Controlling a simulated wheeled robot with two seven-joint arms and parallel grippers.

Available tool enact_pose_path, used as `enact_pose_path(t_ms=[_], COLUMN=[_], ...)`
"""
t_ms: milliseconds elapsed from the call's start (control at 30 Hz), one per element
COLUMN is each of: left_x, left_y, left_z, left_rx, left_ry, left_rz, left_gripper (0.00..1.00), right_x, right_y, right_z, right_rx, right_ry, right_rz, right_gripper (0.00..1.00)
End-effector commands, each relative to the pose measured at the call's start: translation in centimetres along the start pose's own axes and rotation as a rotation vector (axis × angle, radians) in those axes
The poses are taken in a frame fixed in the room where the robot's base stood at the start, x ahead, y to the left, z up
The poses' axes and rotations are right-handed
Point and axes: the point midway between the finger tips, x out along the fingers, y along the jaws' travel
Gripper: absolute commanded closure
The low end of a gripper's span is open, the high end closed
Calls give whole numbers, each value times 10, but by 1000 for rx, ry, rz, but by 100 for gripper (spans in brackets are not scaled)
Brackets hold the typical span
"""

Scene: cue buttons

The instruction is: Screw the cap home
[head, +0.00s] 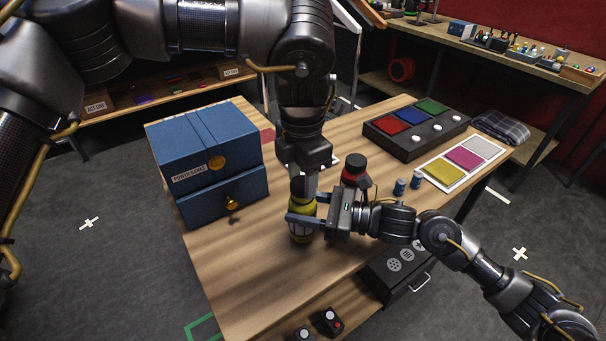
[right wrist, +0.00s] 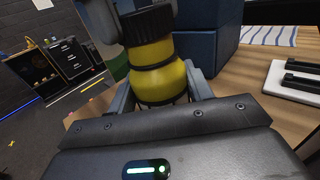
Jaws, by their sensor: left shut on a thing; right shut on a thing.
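A yellow cylinder (head: 302,234) stands upright on the wooden table, and its yellow body (right wrist: 160,78) fills the middle of the right wrist view. A black ribbed cap (right wrist: 150,24) sits on its top; I cannot tell whether a gap is left under it. My right gripper (head: 302,216) comes in from the right and is shut around the yellow body. My left gripper (head: 304,187) points down from above and is shut on the cap, largely hiding it in the head view. A grey finger of it shows beside the cap in the right wrist view (right wrist: 100,18).
Two small blue cylinders (head: 407,186) and a black-and-red object (head: 354,170) stand close to my right gripper. A blue box (head: 210,160) stands at the left. A dark panel with coloured buttons (head: 415,127) and a colour card (head: 464,160) lie farther back. The table front is clear.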

Motion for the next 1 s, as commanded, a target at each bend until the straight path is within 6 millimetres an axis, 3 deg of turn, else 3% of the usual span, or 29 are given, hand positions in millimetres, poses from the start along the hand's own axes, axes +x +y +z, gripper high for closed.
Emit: enact_pose_path(t_ms=[867,900,1000], left_x=[12,12,11], left_y=[0,0,0], left_z=[0,0,0], left_rx=[-2,-1,53], left_ry=[0,-1,0], left_rz=[-1,0,0], left_gripper=[79,79,79], right_x=[0,0,0], right_y=[0,0,0], right_z=[0,0,0], right_rx=[0,0,0], right_ry=[0,0,0], right_rz=[-1,-1,-1], right_gripper=[90,100,100])
